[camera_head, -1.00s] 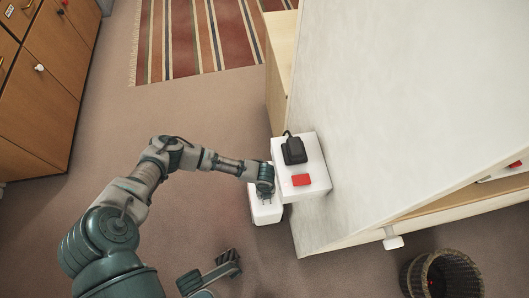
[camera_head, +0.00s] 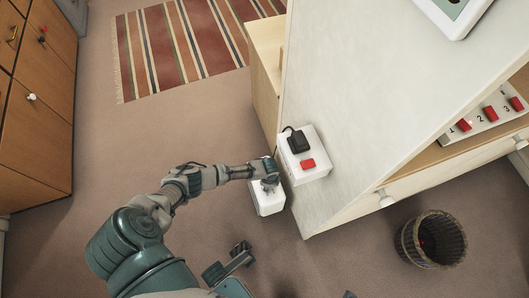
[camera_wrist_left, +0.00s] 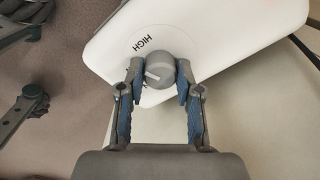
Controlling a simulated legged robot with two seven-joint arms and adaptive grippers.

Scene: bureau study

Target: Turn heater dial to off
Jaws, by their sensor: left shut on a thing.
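The heater (camera_head: 270,204) is a white box low beside the desk's left side, in the head view. In the left wrist view its white face (camera_wrist_left: 225,27) carries the word HIGH and a round grey dial (camera_wrist_left: 158,70) with a pale pointer mark. The mark points left and slightly down in that view. Other lettering is mostly hidden by a finger. My left gripper (camera_wrist_left: 155,82) has its blue-padded fingers shut on the dial, one on each side. In the head view the left gripper (camera_head: 268,183) is over the heater's top and the dial cannot be made out.
A white socket box (camera_head: 318,175) with a black plug (camera_head: 297,142) and red switch (camera_head: 308,164) is right beside the gripper on the desk (camera_head: 345,130). A wicker basket (camera_head: 408,245) stands at lower right. Wooden drawers (camera_head: 35,125) stand left; carpet between is clear.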

